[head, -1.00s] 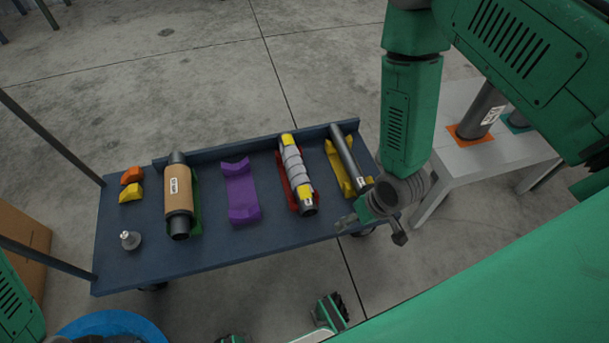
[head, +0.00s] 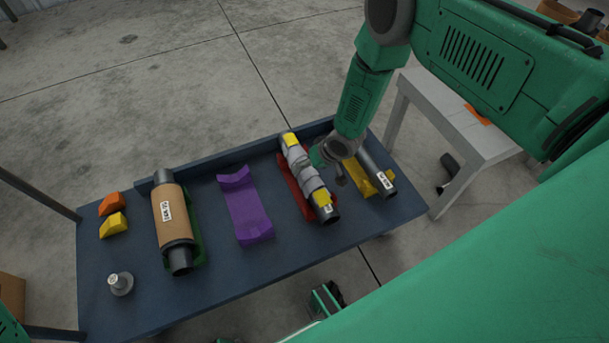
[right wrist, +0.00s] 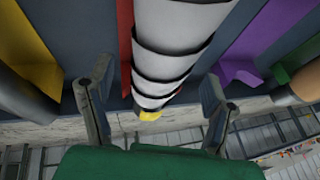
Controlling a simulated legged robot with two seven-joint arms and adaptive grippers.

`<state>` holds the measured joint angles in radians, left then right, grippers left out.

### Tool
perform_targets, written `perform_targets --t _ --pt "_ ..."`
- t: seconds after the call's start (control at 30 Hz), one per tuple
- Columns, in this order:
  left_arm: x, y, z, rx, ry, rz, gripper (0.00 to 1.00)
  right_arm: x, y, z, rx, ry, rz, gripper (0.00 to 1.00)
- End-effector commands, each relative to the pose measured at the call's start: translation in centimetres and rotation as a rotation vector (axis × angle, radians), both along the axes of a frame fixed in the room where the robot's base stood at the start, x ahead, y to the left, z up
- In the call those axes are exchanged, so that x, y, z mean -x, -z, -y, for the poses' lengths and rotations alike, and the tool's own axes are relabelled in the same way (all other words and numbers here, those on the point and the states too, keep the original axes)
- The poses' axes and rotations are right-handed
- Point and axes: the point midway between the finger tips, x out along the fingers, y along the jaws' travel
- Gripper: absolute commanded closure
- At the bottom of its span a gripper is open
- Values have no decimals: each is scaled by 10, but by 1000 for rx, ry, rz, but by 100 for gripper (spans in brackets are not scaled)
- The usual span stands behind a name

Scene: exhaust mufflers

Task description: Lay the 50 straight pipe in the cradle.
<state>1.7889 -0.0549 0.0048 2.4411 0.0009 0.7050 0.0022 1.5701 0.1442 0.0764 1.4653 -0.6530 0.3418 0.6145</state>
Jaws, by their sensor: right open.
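A plain dark pipe (head: 371,164) with a white label lies along the yellow cradle (head: 360,179); the label is too small to read surely. A grey-wrapped pipe (head: 304,172) with yellow ends lies on the red cradle (head: 293,190). The purple cradle (head: 244,205) is empty. My right gripper (head: 327,158) is over the table between the wrapped pipe and the yellow cradle. In the right wrist view my right gripper (right wrist: 155,98) has its fingers spread, with the wrapped pipe (right wrist: 172,50) appearing between them and nothing held. My left gripper is not seen.
A tan-wrapped muffler (head: 169,214) lies on a green cradle (head: 200,235). Orange (head: 113,203) and yellow (head: 113,225) blocks and a small metal part (head: 120,283) are at the left. A raised lip runs along the blue table's (head: 290,255) back. A white table (head: 440,105) stands to the right.

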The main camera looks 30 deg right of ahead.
Motion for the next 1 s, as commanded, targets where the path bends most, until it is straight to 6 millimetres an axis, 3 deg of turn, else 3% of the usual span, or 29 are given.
perform_targets --t 0.3,0.63,0.67,0.87,1.0 --pt "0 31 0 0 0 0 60 -13 42 -12 -1 -1 0 27" --pt "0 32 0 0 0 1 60 -17 46 -14 -1 1 1 27" --pt "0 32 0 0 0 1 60 -17 46 -14 -1 1 0 30" --pt "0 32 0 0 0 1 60 -17 46 -13 -1 1 0 100" --pt "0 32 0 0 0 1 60 -18 46 -13 -1 1 2 100"
